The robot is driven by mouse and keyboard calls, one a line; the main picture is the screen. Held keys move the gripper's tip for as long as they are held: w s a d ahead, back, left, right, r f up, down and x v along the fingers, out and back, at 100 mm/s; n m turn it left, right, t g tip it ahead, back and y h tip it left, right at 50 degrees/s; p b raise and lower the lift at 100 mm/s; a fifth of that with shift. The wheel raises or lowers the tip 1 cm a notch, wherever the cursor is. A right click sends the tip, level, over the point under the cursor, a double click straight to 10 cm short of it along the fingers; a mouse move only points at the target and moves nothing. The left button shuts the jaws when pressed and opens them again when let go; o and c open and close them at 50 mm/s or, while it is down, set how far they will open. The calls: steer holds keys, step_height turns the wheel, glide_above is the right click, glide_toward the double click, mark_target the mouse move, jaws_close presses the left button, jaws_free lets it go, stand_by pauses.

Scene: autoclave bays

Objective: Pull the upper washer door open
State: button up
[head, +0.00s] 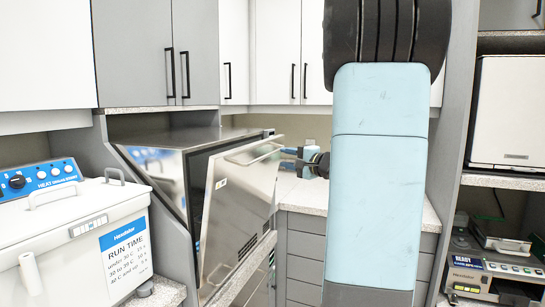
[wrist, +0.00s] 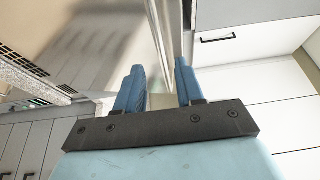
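The upper washer is a steel box (head: 190,136) on a grey frame. Its steel door (head: 238,205) stands partly open, tilted outward at the top, with a dark gap along its left side. A bar handle (head: 256,152) runs along the door's top edge. My gripper (head: 288,158) is at the right end of this handle, partly hidden by my arm. In the wrist view, the two blue fingers of my gripper (wrist: 158,82) are spread apart, with a gap between them. A steel strip of the door or handle runs up between them; contact is not clear.
A speckled counter (head: 310,197) with grey drawers lies behind my arm. Shelves with a white unit (head: 508,110) and instruments (head: 495,265) stand at the right. Cupboards hang above.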

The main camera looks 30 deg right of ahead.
steer(key=x, duration=0.6)
steer(key=shift+w, duration=0.25)
steer(key=shift+a, duration=0.15)
jaws_close()
